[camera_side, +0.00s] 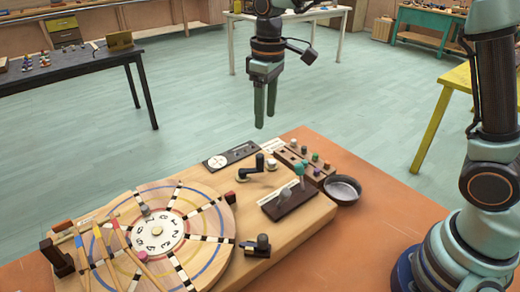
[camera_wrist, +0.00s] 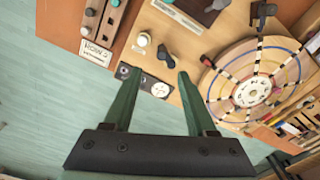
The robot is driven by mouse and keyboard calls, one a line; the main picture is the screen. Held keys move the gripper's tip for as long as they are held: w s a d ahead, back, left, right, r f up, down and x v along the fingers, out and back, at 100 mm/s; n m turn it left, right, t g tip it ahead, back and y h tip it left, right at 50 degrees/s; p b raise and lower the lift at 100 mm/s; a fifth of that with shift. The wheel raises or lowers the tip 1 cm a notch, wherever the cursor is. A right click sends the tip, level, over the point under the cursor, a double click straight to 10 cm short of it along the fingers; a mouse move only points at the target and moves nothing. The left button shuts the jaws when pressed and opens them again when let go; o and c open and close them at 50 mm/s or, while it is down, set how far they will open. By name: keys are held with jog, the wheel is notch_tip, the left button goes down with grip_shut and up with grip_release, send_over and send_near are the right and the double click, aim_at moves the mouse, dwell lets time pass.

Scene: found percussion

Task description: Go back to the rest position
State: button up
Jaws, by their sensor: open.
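My gripper (camera_side: 265,106) hangs in the air above the back edge of the wooden board, fingers pointing down. In the wrist view my gripper (camera_wrist: 158,85) shows two green fingers spread apart with nothing between them. Below it lie a dark control plate (camera_side: 231,155) and a black crank handle (camera_side: 258,163). The plate also shows in the wrist view (camera_wrist: 160,89), between and beyond the fingertips. The fingers appear clear of everything.
A round wooden disc (camera_side: 205,202) with coloured rings and mallets fills the board's left. A lever block (camera_side: 290,201), a peg rack (camera_side: 304,165) and a dark bowl (camera_side: 343,189) stand right. Other tables, including a black one (camera_side: 70,69), stand farther back. Air around my gripper looks free.

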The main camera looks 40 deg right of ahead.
jog(key=s+d+r+m+t, duration=0.1)
jog(key=s+d+m+t, duration=0.1)
jog(key=s+d, duration=0.2)
jog(key=s+d+r+m+t, duration=0.2)
jog(key=s+d+t, duration=0.1)
jog(key=s, duration=0.8)
jog(key=shift+s+d+r+m, duration=0.2)
jog(key=shift+d+r+m, duration=0.1)
jog(key=shift+d+m, duration=0.1)
dwell(0.7)
